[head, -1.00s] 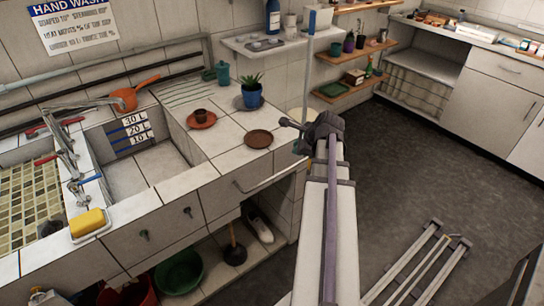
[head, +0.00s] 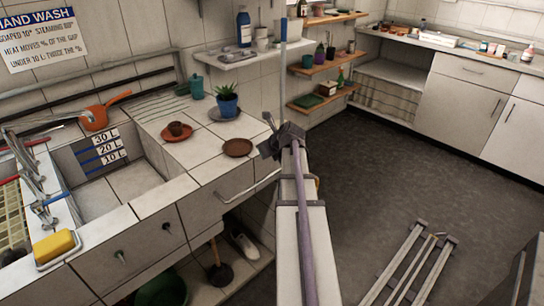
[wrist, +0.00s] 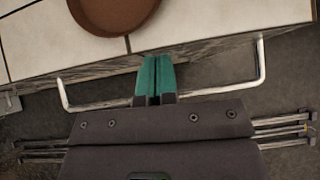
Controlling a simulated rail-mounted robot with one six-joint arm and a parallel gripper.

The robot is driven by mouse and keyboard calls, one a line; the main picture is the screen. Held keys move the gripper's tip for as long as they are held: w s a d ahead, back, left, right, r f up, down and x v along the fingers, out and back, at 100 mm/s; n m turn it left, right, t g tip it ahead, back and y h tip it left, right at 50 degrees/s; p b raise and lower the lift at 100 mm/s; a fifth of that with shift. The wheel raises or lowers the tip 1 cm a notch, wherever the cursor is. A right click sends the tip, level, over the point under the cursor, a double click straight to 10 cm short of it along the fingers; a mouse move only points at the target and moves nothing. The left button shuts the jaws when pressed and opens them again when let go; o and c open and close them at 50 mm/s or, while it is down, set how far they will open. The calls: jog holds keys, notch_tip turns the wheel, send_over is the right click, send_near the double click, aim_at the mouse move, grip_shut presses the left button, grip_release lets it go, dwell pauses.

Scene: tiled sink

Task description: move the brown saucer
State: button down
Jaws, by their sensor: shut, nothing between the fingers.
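The brown saucer (head: 237,147) lies flat and empty on the tiled counter near its front right edge. In the wrist view the saucer (wrist: 112,12) shows at the top, cut off by the frame edge. My gripper (wrist: 157,60) has green fingers that are together with nothing between them. The fingertips are at the counter's front edge, apart from the saucer, which is beyond and a little left of them. In the head view my arm hides the fingertips.
A potted plant (head: 227,102) on a grey saucer stands behind. A metal rail (wrist: 262,65) runs along the counter front. The sink (head: 112,185) is left.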

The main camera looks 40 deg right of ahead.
aim_at(252, 148)
jog(key=w+p, duration=0.1)
jog(key=w, duration=0.2)
jog(key=shift+d+f, duration=0.1)
jog(key=shift+f, duration=0.05)
jog(key=shift+w, duration=0.65)
jog(key=w, duration=1.1)
jog(key=shift+w+d, duration=0.15)
jog(key=shift+d, duration=0.2)
